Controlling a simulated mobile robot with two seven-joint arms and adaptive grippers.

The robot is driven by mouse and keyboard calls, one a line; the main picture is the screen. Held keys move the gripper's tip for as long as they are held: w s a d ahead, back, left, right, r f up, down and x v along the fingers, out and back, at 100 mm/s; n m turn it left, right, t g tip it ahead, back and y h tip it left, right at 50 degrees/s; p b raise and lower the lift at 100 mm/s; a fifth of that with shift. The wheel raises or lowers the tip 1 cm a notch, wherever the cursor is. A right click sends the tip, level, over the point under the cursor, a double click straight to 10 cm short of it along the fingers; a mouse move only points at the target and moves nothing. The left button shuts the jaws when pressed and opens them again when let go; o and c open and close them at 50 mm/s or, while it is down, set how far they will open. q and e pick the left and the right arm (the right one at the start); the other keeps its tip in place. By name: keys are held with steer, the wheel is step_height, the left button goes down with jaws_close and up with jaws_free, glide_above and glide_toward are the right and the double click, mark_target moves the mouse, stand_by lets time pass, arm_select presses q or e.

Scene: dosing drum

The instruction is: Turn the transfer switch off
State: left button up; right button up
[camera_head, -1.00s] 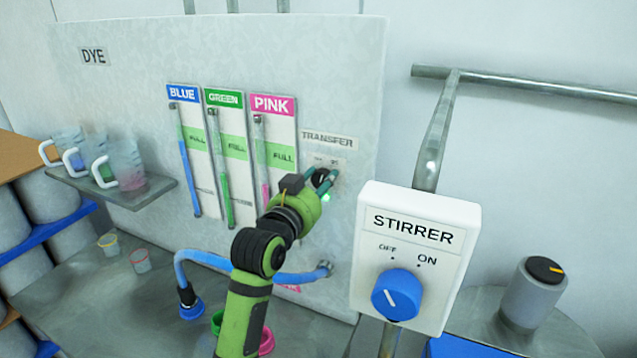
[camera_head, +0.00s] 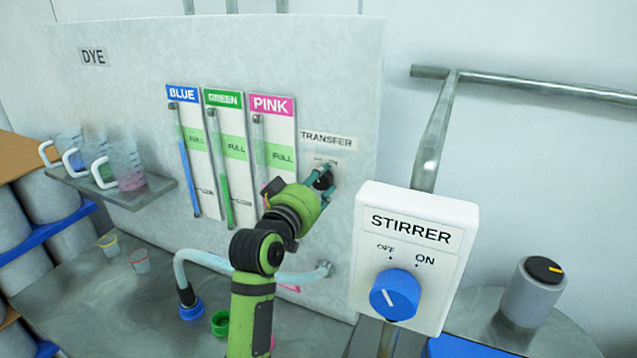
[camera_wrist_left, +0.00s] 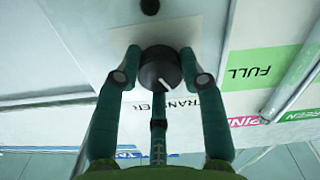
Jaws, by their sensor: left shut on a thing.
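The transfer switch is a round black knob (camera_head: 322,181) below the TRANSFER label (camera_head: 327,141) on the pale panel. My left gripper (camera_head: 324,177) reaches it from the lower left and is shut on it. In the left wrist view the black knob (camera_wrist_left: 160,68) sits between the two green fingers (camera_wrist_left: 160,58), one on each side. The small markings above the knob are too blurred to read in the head view. My right gripper does not show.
A white STIRRER box (camera_head: 417,255) with a blue knob (camera_head: 395,295) stands close to the right of my left arm. A pale hose (camera_head: 260,275) runs behind the arm to the panel. Pitchers (camera_head: 127,165) stand on a shelf (camera_head: 118,192) at the left.

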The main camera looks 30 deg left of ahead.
arm_select(q)
steer(key=shift+r+n, duration=0.3)
steer(key=shift+r, duration=0.2)
steer(key=o, duration=1.1)
steer(key=shift+o, duration=0.2)
steer(key=shift+a+f, duration=0.1)
steer(key=shift+f, duration=0.1)
steer(key=shift+s+f, duration=0.1)
steer(key=s, duration=0.7)
steer(key=shift+s+d, duration=0.2)
steer(key=shift+d, duration=0.05)
